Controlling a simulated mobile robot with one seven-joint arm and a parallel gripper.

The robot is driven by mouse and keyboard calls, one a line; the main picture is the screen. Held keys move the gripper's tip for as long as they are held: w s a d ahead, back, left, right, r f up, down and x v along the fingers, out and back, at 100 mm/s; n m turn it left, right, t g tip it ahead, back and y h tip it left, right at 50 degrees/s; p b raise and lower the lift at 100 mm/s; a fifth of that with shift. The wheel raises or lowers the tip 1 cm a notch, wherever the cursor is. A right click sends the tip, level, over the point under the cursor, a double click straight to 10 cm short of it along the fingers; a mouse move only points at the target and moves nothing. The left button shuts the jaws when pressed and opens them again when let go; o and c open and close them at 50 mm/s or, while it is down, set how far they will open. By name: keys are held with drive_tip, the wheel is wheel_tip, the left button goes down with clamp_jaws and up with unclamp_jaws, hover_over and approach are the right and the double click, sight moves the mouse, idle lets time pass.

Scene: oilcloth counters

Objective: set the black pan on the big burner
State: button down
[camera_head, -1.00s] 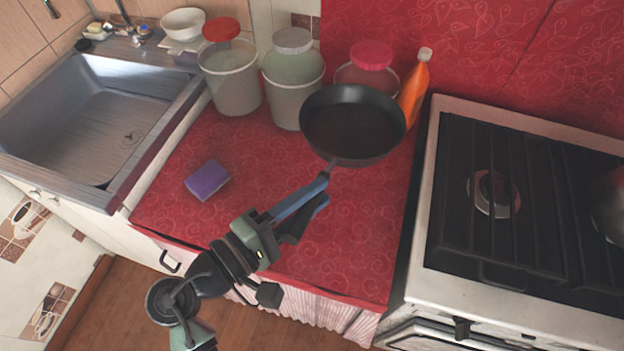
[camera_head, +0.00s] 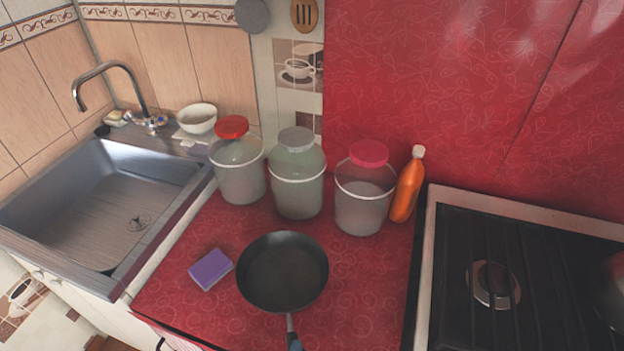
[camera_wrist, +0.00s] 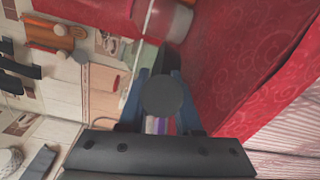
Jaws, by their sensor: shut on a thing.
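The black pan (camera_head: 283,272) is upright over the red counter, right of the purple sponge and in front of the jars, left of the stove. I cannot tell whether it touches the counter. Its handle (camera_head: 291,330) points to the bottom edge of the head view, where my gripper is almost wholly cut off. In the wrist view my gripper (camera_wrist: 160,105) is shut on the handle, whose round dark end (camera_wrist: 166,96) shows between the blue fingers. The stove has a burner (camera_head: 493,284) under the grate; no other burner shows clearly, so I cannot compare sizes.
Several lidded jars (camera_head: 297,180) and an orange bottle (camera_head: 407,187) line the back of the counter. The purple sponge (camera_head: 211,269) lies left of the pan. A metal pot (camera_head: 613,285) is cut off at the stove's right. The sink (camera_head: 95,205) is at left.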

drive_tip(key=shift+w+d+f+n+t+y+p, duration=0.1)
drive_tip(key=shift+w+d+n+y+p, duration=0.15)
drive_tip(key=shift+d+n+y, duration=0.4)
drive_tip(key=shift+w+d+f+n+t+y+p, duration=0.1)
drive_tip(key=shift+w+d+f+n+y, duration=0.2)
drive_tip(key=shift+y, duration=0.65)
drive_tip(key=shift+w+d+r+n+t+y+p, duration=0.1)
drive_tip(key=shift+w+d+n+y+p, duration=0.1)
drive_tip(key=shift+d+n+y, duration=0.45)
